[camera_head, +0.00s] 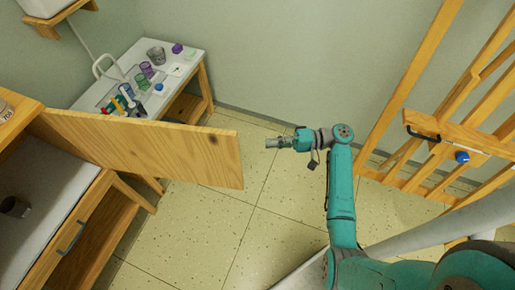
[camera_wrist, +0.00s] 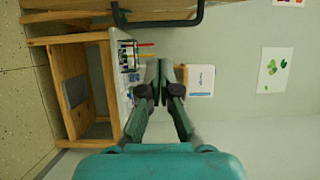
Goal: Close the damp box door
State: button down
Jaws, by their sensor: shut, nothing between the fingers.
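The damp box (camera_head: 92,200) is a wooden cabinet at the left in the head view, with a pale inside. Its door (camera_head: 165,151) is a plain wooden panel that stands wide open, jutting right over the floor. My gripper (camera_head: 272,143) is shut and empty, a short way right of the door's free edge and apart from it. In the wrist view my gripper (camera_wrist: 160,68) shows its fingertips together. A dark bent bar (camera_wrist: 158,22) and a wooden edge (camera_wrist: 65,14) cross the top there; I cannot tell whether these belong to the door.
A dark cup (camera_head: 14,207) is in the box. A wooden easel rack (camera_head: 440,130) stands right of my arm. Tiled floor (camera_head: 232,215) lies clear between box and arm.

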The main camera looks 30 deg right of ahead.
jog(key=w+a, duration=0.1)
jog(key=a, duration=0.9)
jog(key=shift+a, duration=0.35)
